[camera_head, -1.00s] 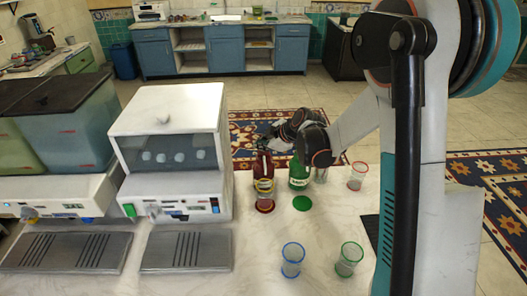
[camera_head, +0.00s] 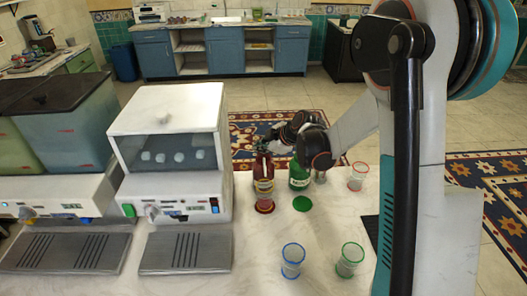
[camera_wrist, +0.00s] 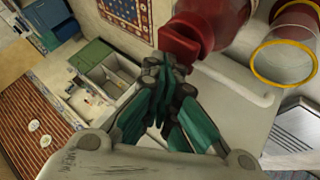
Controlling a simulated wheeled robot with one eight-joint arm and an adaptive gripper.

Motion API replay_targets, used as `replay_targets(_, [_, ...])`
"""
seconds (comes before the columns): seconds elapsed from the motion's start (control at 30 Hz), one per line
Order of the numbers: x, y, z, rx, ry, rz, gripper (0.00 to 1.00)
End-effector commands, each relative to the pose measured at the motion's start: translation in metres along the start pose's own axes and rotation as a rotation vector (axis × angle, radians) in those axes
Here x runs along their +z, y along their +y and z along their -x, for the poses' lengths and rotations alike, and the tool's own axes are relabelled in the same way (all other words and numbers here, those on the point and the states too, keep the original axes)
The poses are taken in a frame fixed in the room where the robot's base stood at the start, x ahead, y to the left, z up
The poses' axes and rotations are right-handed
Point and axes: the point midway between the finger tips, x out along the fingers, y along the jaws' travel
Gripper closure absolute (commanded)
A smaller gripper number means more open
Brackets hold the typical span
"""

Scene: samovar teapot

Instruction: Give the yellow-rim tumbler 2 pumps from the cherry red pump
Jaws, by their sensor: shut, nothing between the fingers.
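The cherry red pump bottle (camera_head: 258,165) stands on the counter's far side; its red body (camera_wrist: 213,18) also shows at the top of the wrist view. The clear yellow-rim tumbler (camera_head: 264,197) stands upright just in front of it, on a dark red disc (camera_head: 265,209). In the wrist view the tumbler (camera_wrist: 285,60) is at the upper right; red shows by its far end, and I cannot tell whether it holds liquid. My gripper (camera_head: 265,146) is shut and empty at the pump's top.
A green bottle (camera_head: 299,178) stands close right of the red one, with a green disc (camera_head: 303,204) before it. Blue-rim (camera_head: 292,262), green-rim (camera_head: 349,260) and red-rim (camera_head: 357,177) tumblers stand nearby. A white machine (camera_head: 168,150) is at left. The middle counter is clear.

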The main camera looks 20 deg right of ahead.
Motion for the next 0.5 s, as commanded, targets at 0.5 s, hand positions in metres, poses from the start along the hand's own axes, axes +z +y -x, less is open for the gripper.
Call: replay_targets(0.5, [-0.008,0.008,0.011,-0.001,-0.001,0.0,1.0])
